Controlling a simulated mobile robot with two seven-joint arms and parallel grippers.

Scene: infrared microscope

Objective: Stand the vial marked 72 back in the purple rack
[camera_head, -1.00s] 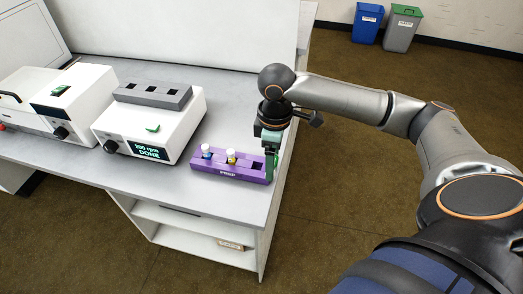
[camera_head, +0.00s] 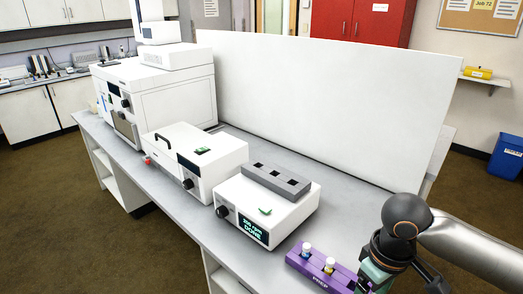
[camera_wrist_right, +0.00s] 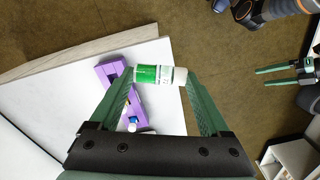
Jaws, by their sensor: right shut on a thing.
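The purple rack (camera_head: 302,264) stands on the bench at the lower right of the head view, with a blue-marked vial (camera_head: 306,248) and a yellow-marked vial (camera_head: 329,265) upright in it. My right gripper (camera_head: 366,283) is at the rack's right end, cut off by the frame edge. In the wrist view my right gripper (camera_wrist_right: 160,85) is shut on a vial with a green and white label (camera_wrist_right: 150,74); its number is too small to read. This vial lies across between the fingertips, over part of the rack (camera_wrist_right: 108,72). My left gripper (camera_wrist_right: 285,75) appears open and empty.
A white device (camera_head: 232,212) reading DONE, with a grey slotted block (camera_head: 275,181) on top, stands left of the rack. Another white instrument (camera_head: 205,165) is further left. A white panel (camera_head: 320,110) stands behind the bench (camera_head: 215,245).

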